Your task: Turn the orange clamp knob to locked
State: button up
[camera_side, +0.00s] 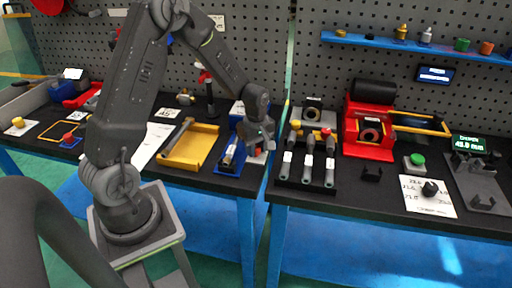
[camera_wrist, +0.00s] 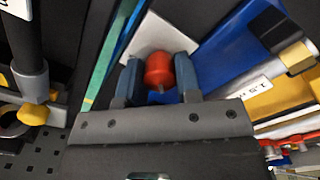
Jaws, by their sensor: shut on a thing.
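The orange clamp knob (camera_wrist: 158,68), red-orange and rounded, sits between the two blue-grey fingers of my gripper (camera_wrist: 160,78) in the wrist view. My gripper is shut on it. A pale grey plate (camera_wrist: 158,34) lies just beyond the knob. In the side view my gripper (camera_side: 262,146) is low at the right end of the left bench, beside the blue fixture (camera_side: 239,158) that holds a labelled metal cylinder (camera_side: 229,154). The knob is hidden behind my gripper there. I cannot read a locked or unlocked mark.
A yellow tray (camera_side: 188,148) stands left of the blue fixture. Across the gap between benches, a black rack (camera_side: 307,183) holds several grey-handled tools. A red machine (camera_side: 368,130) stands behind it to the right. A thin post (camera_side: 210,100) rises behind the tray.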

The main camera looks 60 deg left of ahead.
jog(key=c, duration=0.3)
jog(key=shift+m, duration=0.4)
jog(key=m, duration=0.7)
jog(key=shift+m, duration=0.3)
jog(key=m, duration=0.9)
jog(key=shift+m, duration=0.4)
